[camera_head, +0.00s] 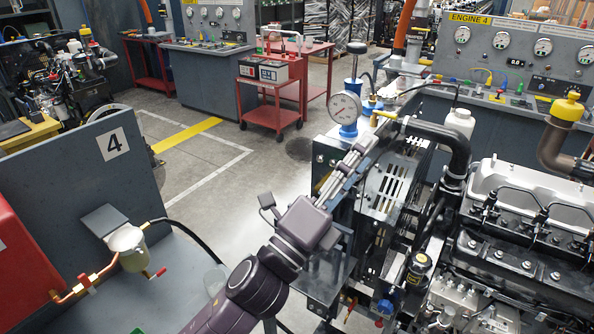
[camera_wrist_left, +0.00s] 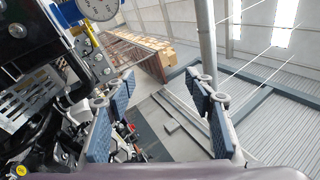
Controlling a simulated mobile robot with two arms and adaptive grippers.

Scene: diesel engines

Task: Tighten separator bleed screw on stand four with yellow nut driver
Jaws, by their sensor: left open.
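A dark canister (camera_head: 418,268) with a yellow label is on the engine's front at the right. I cannot pick out a yellow nut driver. My left gripper (camera_head: 362,157) reaches up in front of the engine's front end, near the dial gauge (camera_head: 344,108). In the left wrist view its blue-padded fingers (camera_wrist_left: 158,98) stand wide apart, with nothing between them.
The engine (camera_head: 530,200) fills the right side. The ENGINE 4 console (camera_head: 500,60) stands behind it with small tools and cables. A red cart (camera_head: 272,90) stands mid-back. Open floor (camera_head: 215,165) lies between the panel and the engine.

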